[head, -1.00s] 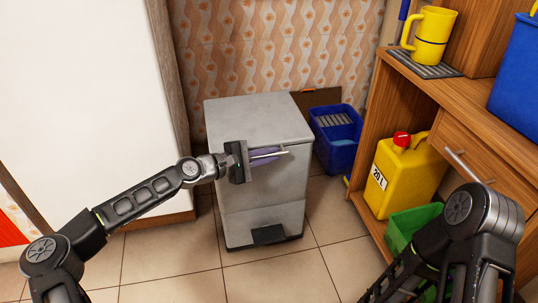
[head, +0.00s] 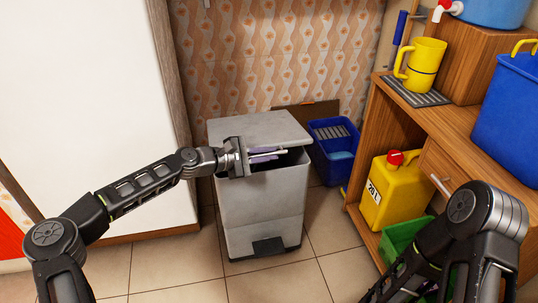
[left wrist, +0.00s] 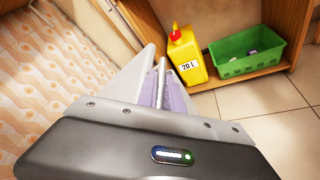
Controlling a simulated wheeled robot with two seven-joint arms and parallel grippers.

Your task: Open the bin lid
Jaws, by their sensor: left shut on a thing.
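The grey bin (head: 262,205) stands on the tiled floor against the patterned wall. Its light grey lid (head: 258,128) is tilted up at the front, with a dark gap between lid and body at the front right. A dark pedal (head: 268,246) is at the bin's foot. My right arm shows at the lower right, but its gripper is out of view.
A blue crate (head: 337,164) stands right of the bin. The wooden shelf unit (head: 440,118) holds a yellow mug (head: 425,64), a yellow canister (head: 391,190) and a green box (head: 398,236). A white panel (head: 85,100) rises at left. Floor before the bin is clear.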

